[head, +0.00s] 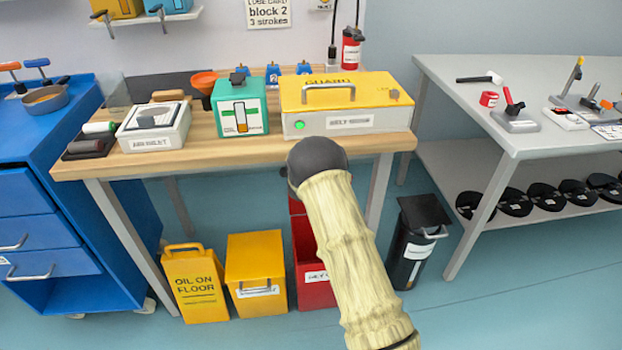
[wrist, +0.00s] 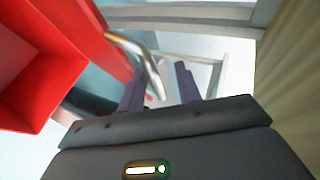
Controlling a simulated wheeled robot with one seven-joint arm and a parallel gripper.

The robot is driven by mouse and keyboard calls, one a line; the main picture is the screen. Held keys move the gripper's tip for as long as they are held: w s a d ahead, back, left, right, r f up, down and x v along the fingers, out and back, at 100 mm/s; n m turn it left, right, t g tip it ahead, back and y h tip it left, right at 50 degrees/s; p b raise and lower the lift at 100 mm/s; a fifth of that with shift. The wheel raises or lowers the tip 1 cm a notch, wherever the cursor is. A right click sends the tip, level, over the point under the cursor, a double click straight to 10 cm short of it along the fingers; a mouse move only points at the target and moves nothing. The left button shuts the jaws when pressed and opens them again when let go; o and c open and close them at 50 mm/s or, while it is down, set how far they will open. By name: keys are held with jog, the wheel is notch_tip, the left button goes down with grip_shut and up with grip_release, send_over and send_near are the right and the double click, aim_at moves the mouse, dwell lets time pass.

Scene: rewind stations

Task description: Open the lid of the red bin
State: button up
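The red bin (head: 317,289) stands on the floor under the workbench, partly hidden behind my arm in the head view. Red also shows above its front, and the lid looks raised there. In the wrist view, red panels (wrist: 85,35) form a hollow corner at the left. A shiny metal handle (wrist: 143,60) juts from the red panel toward my gripper (wrist: 160,88). The two dark fingers stand apart, with the handle's end near the left finger and partly between them. I cannot tell whether it touches. The fingers are hidden in the head view.
A yellow bin (head: 256,260) and an oil-on-floor sign (head: 194,285) stand left of the red bin. A black bin (head: 414,245) stands to its right. The wooden workbench (head: 350,143) overhangs them. Floor in front is clear.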

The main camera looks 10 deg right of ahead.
jog(key=p+v, duration=0.1)
jog(key=v, duration=1.4)
jog(key=shift+s+a+r+p, duration=0.15)
jog(key=shift+s+p, duration=0.15)
jog(key=shift+p, duration=0.1)
